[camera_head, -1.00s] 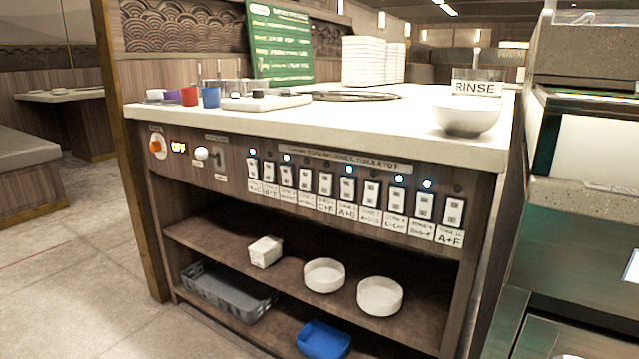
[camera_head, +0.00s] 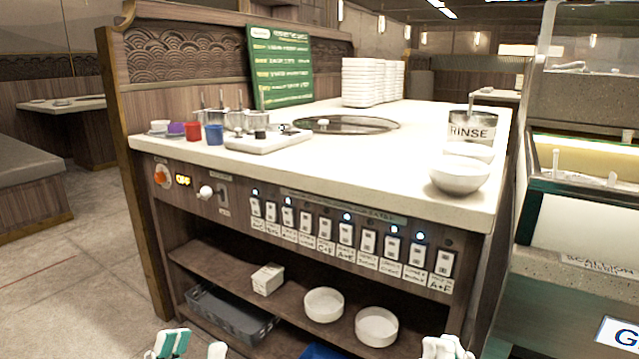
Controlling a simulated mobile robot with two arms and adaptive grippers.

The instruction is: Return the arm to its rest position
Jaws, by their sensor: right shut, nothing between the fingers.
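My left gripper (camera_head: 192,350) shows at the bottom edge, left of the middle. Its white and green fingertips stand apart with a gap between them, and nothing shows in the gap. My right gripper (camera_head: 446,349) shows at the bottom edge, right of the middle. Its white fingertips with green parts are together, with nothing held. Both are cut off by the picture's lower edge, so the arms are hidden. Both appear in front of the wooden counter (camera_head: 330,163) and touch nothing that I can see.
A row of switches (camera_head: 345,234) lines the counter front, some with blue lights lit. A RINSE container (camera_head: 472,130) and a white bowl (camera_head: 459,175) stand at the right end. Shelves hold two round white bowls (camera_head: 324,304) and a grey tray (camera_head: 235,319). Open floor lies left.

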